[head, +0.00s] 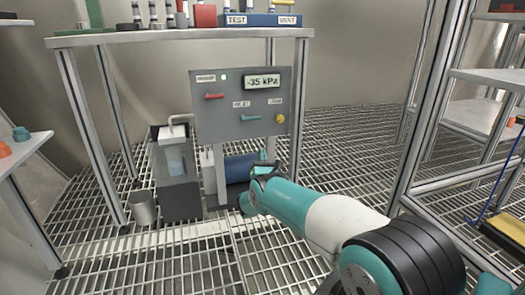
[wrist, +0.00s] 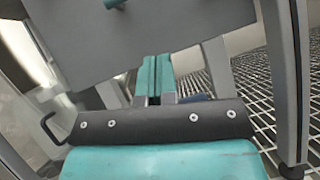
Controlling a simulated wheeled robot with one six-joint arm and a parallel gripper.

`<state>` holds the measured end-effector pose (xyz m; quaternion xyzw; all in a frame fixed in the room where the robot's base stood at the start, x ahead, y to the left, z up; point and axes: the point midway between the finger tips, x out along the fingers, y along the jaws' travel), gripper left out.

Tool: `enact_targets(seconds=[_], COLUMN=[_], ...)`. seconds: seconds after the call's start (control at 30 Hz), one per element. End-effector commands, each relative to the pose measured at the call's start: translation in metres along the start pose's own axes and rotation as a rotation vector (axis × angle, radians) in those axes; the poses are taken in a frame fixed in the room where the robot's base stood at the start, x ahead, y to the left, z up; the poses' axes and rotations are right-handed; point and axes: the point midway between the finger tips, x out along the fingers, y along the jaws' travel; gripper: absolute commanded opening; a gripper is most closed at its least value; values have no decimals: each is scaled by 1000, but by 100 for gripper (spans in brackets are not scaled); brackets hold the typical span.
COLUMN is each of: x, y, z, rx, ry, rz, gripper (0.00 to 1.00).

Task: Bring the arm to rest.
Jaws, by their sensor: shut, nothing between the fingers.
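My arm reaches from the lower right of the head view toward the grey control panel (head: 241,103). My gripper (head: 262,157) is just below the panel's lower edge, in front of a dark blue cylinder (head: 239,168). In the wrist view my gripper (wrist: 154,62) shows its two teal fingers side by side, shut and empty. The underside edge of the panel (wrist: 150,45) lies beyond and above the fingers there. I cannot tell whether the fingers touch anything.
The panel has a red lever (head: 214,96), a teal lever (head: 249,118), a yellow knob (head: 280,118) and a display (head: 262,82) reading -35 kPa. A table (head: 180,37) stands over it. A metal cup (head: 143,207) is on the grating. Shelving (head: 490,80) stands right.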

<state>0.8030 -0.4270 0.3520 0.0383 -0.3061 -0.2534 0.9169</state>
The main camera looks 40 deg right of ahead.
Motion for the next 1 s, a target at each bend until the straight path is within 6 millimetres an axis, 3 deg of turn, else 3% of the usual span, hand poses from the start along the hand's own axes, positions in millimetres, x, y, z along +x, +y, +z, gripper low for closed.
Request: enact_targets(seconds=[0.3, 0.57, 0.67, 0.77, 0.9, 1.0], x=[-11, -8, 12, 50, 100, 120], y=[-1, 0, 10, 31, 76, 111], z=[2, 2, 11, 27, 53, 71], rx=[0, 13, 104, 303, 679, 913], ry=[1, 1, 9, 39, 130, 209], rz=[0, -4, -37, -115, -282, -406], gripper=[0, 0, 0, 0, 0, 0])
